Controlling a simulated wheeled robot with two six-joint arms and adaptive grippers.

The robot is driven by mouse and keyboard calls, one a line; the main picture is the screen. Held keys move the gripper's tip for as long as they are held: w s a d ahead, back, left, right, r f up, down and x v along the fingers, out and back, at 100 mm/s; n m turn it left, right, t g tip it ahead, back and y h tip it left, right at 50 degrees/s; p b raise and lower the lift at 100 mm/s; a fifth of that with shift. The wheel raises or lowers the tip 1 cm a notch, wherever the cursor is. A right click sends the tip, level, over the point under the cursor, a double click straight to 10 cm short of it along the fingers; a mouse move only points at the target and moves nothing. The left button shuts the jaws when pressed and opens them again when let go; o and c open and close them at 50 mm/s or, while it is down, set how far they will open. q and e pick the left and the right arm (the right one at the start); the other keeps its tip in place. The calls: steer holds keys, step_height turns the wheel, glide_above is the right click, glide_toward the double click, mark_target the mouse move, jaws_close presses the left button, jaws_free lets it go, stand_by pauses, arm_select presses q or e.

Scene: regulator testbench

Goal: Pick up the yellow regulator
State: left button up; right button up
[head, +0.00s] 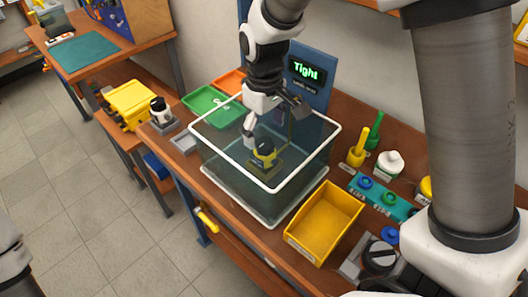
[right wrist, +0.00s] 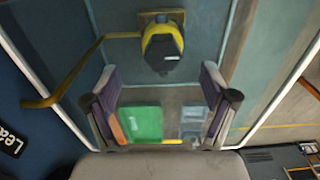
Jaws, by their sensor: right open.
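The yellow regulator (head: 264,150), with a dark top, stands in a clear tank (head: 235,186) with a white rim. It also shows in the right wrist view (right wrist: 162,45), beyond the fingertips and centred between them. My right gripper (head: 274,122) reaches down over the tank from above, close to the regulator. Its two fingers are spread and empty, as the right wrist view (right wrist: 163,100) shows, with a gap to the regulator. My left gripper is not in view.
A panel (head: 305,72) reading "Tight" stands behind the tank. A yellow bin (head: 325,221) sits in front right. Green (head: 204,101) and orange trays lie behind left. Bottles and a teal rack (head: 383,198) stand at the right. The tank walls surround the regulator.

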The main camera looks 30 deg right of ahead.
mark_target(264, 142)
steer(key=f, duration=0.6)
steer(key=shift+s+a+f+p, duration=0.15)
steer(key=shift+s+p, duration=0.1)
steer(key=shift+p, duration=0.15)
steer(key=shift+w+f, duration=0.15)
steer(key=shift+w, duration=0.05)
steer(key=shift+s, duration=0.15)
jaws_close()
